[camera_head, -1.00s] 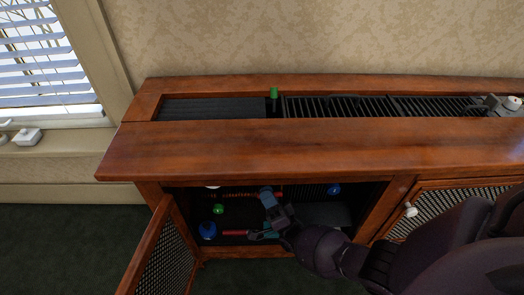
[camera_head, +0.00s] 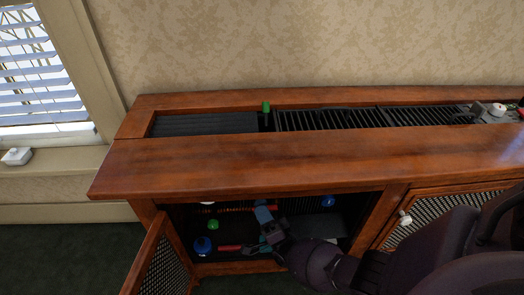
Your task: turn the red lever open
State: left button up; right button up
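A short red lever (camera_head: 230,248) lies roughly level low inside the open cabinet, near its floor. My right gripper (camera_head: 256,232) reaches into the cabinet just right of the lever. Its fingers look spread apart, one upper and one lower, with nothing visible between them. The lower finger is close to the lever's right end; I cannot tell whether they touch. The lever's right end and mounting are partly hidden by the gripper. My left gripper is not in view.
A blue knob (camera_head: 203,246) and a green knob (camera_head: 213,224) sit left of the lever. Another blue knob (camera_head: 329,201) is at upper right inside. The open mesh door (camera_head: 165,262) hangs at left. The wooden top (camera_head: 290,160) overhangs the opening.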

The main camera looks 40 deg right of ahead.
pick_arm(q)
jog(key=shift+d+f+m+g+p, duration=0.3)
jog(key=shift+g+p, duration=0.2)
jog(key=shift+p, duration=0.65)
pick_arm(e)
jog(key=s+f, duration=0.2)
jog(key=s, duration=0.5)
jog(key=s+d+f, duration=0.1)
jog(key=s, duration=0.7)
jog(key=shift+s+f, duration=0.15)
jog(key=shift+f, duration=0.2)
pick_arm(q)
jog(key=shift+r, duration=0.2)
